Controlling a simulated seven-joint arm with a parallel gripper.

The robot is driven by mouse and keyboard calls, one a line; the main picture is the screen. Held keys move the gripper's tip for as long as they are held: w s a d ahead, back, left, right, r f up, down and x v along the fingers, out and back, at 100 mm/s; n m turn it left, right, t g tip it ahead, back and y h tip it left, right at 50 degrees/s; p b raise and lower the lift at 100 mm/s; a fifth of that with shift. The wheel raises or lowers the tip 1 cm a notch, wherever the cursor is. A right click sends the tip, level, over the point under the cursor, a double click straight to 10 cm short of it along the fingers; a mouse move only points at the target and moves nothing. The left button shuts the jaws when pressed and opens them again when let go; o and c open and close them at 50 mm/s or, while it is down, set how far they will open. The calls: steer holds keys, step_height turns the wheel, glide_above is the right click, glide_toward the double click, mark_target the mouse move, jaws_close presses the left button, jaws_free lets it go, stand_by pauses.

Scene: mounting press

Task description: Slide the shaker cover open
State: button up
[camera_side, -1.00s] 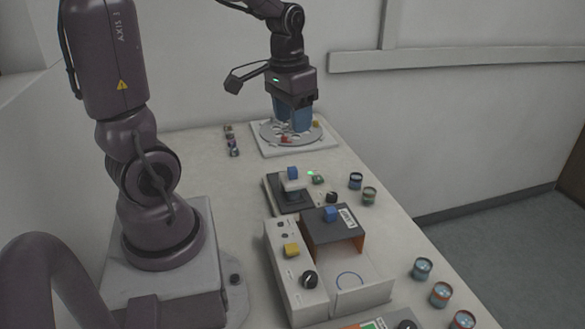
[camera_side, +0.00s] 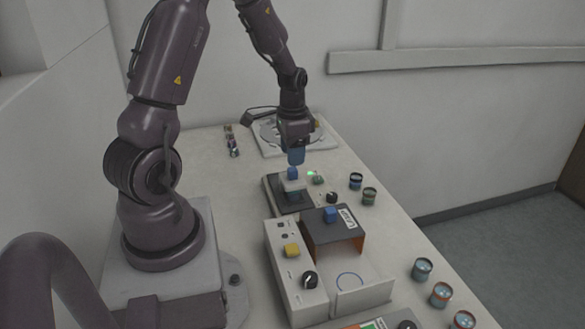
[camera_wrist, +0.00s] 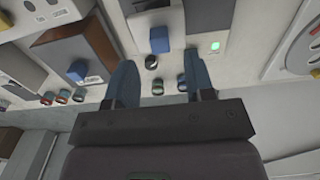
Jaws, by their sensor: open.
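Two units carry blue knobs, and no label reading shaker is legible. The smaller dark-based unit (camera_side: 276,191) has a blue knob (camera_side: 292,173) on a pale block; that knob also shows in the wrist view (camera_wrist: 159,40). The larger white box (camera_side: 284,262) has a dark cover (camera_side: 322,232) with a blue knob (camera_side: 330,214) over its rear part; its front part is uncovered. My gripper (camera_side: 296,157) is just above the smaller unit's knob, fingers pointing down. In the wrist view my gripper (camera_wrist: 160,84) has its fingers apart, with nothing between them.
Small jars stand at the table's right edge, such as one jar (camera_side: 356,181). The white box has a yellow button (camera_side: 291,250) and a black dial (camera_side: 310,280).

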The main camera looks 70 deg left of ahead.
mark_target(293, 169)
step_height(293, 169, down, 5)
steer(key=shift+r, duration=0.1)
stand_by(0.3)
